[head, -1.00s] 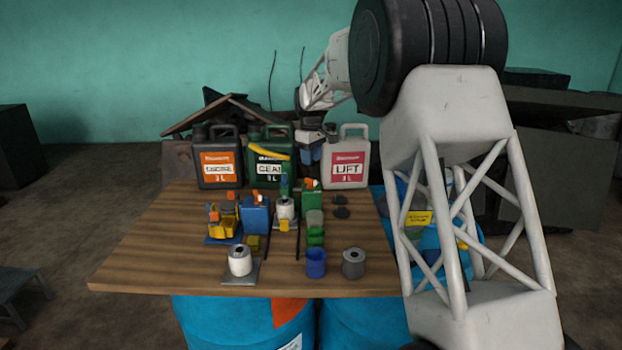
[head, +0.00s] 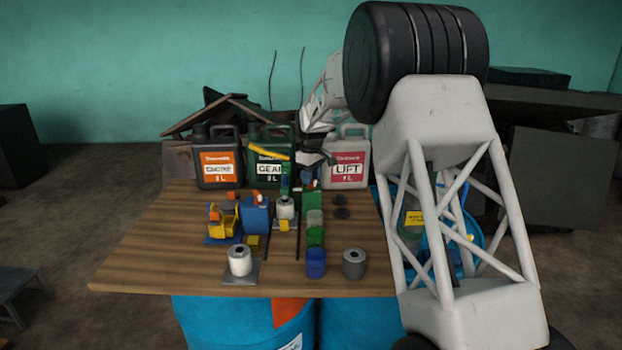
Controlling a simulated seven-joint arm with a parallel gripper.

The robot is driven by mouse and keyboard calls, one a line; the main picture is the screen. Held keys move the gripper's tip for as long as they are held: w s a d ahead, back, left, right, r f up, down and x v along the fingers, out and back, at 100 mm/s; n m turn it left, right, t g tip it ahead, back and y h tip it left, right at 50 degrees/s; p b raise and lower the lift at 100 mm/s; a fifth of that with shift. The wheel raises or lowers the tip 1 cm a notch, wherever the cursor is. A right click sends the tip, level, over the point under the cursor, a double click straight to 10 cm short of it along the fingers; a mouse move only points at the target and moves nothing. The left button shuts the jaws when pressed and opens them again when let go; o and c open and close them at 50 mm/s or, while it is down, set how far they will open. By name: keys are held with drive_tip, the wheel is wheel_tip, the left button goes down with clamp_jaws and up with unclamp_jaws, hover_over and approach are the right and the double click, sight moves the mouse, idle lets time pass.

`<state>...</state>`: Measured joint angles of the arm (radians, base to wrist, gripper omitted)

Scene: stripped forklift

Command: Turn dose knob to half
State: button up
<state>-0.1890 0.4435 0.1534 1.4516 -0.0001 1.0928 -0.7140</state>
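I cannot single out a dose knob for certain at this size. A white cylinder with a dark top hole (head: 240,261) stands on a grey plate (head: 241,279) at the table's front. A second white cylinder (head: 285,208) with an orange piece by it stands further back, among small coloured parts. Two small dark round pieces (head: 341,205) lie right of the green container (head: 311,201). My gripper (head: 312,150) is above the back of the table, in front of the jugs. It is small and dark there, and its fingers cannot be made out.
Three jugs, orange-label (head: 218,160), green (head: 268,155) and pink-label (head: 346,160), stand along the back. A blue container (head: 255,216), yellow toy-like forklift (head: 223,222), blue cup (head: 316,263) and grey cylinder (head: 354,263) crowd the middle and front. The table's left side (head: 150,245) is clear.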

drive_tip(key=shift+f, duration=0.3)
clamp_jaws()
drive_tip(key=shift+m, duration=0.8)
unclamp_jaws()
